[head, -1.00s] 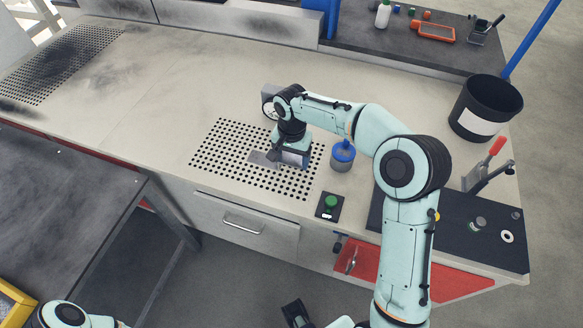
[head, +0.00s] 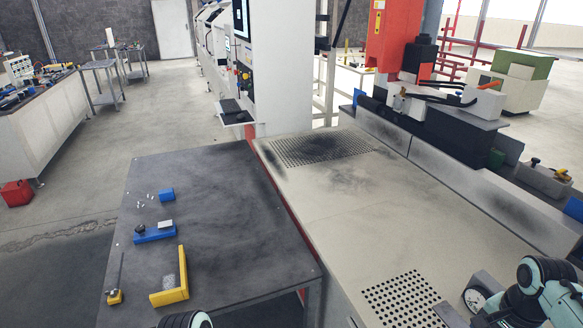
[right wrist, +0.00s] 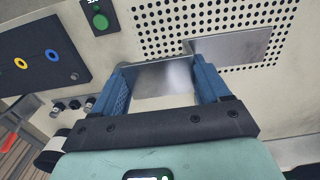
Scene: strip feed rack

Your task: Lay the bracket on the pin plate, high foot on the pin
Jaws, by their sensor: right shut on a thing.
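My right gripper (right wrist: 165,72) has its blue fingers shut on a grey sheet-metal piece, taken to be the bracket (right wrist: 165,82). A second flat grey face (right wrist: 232,46) lies over the perforated area beyond the fingertips; I cannot tell whether it is the same piece. In the head view a grey metal edge (head: 450,315) shows at the bottom, with my right arm beside it and the fingertips out of frame. A blue plate with a dark knob and a pale block (head: 154,233) lies on the dark table; I cannot tell whether it is the pin plate. My left gripper is not in view.
The dark table (head: 225,215) also holds a yellow angle piece (head: 183,275), a small blue block (head: 167,194) and a yellow tool (head: 115,297). Its right half is clear.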

